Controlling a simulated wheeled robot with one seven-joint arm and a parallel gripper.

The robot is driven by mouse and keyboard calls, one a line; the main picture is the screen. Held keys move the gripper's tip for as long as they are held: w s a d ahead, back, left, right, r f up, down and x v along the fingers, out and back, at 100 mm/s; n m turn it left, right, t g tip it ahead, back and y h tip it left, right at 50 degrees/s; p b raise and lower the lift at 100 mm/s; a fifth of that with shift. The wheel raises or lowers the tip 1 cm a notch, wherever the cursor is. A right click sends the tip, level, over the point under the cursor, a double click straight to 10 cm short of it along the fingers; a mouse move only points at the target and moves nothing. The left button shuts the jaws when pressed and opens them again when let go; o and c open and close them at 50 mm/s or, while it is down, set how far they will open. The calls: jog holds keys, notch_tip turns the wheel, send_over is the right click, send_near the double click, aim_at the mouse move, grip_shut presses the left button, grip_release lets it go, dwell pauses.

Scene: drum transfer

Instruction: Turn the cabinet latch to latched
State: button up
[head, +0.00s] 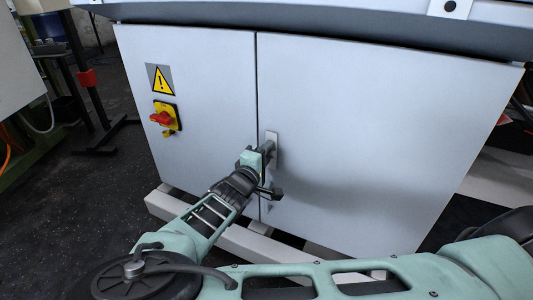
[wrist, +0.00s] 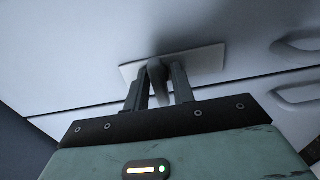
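The grey cabinet (head: 360,130) has two doors that meet at a vertical seam. The latch (wrist: 157,80) is a dark lever on a pale plate (wrist: 208,60), which also shows just right of the seam in the head view (head: 273,139). My gripper (head: 266,152) is at the latch. In the wrist view my gripper (wrist: 160,83) has one finger on each side of the lever, and the fingertips look closed against it. The lever's free end shows between the fingers. In the head view the gripper hides most of the lever, so its angle is hard to read there.
A red and yellow rotary switch (head: 164,118) and a yellow warning sign (head: 160,80) are on the left door. A pale base rail (head: 230,232) runs below the doors. A dark stand with a red clamp (head: 87,78) is at the left. Dark floor (head: 60,210) lies open at left.

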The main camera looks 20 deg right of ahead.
grip_shut()
jog(key=shift+p, duration=0.3)
jog(key=n+p, duration=0.1)
jog(key=p, duration=0.1)
jog(key=shift+r+n+p, duration=0.25)
jog(key=shift+n+p, duration=0.05)
jog(key=shift+n, duration=0.1)
jog(key=shift+n+p, duration=0.8)
jog(key=shift+p, duration=0.45)
jog(key=n+p, duration=0.4)
jog(key=p, duration=0.1)
jog(key=shift+n, duration=0.3)
jog(key=n+p, duration=0.3)
jog(key=n, duration=0.2)
jog(key=shift+f, duration=0.2)
jog(key=shift+f+n+p, duration=0.1)
jog(key=shift+n+p, duration=0.95)
jog(key=shift+n, duration=1.35)
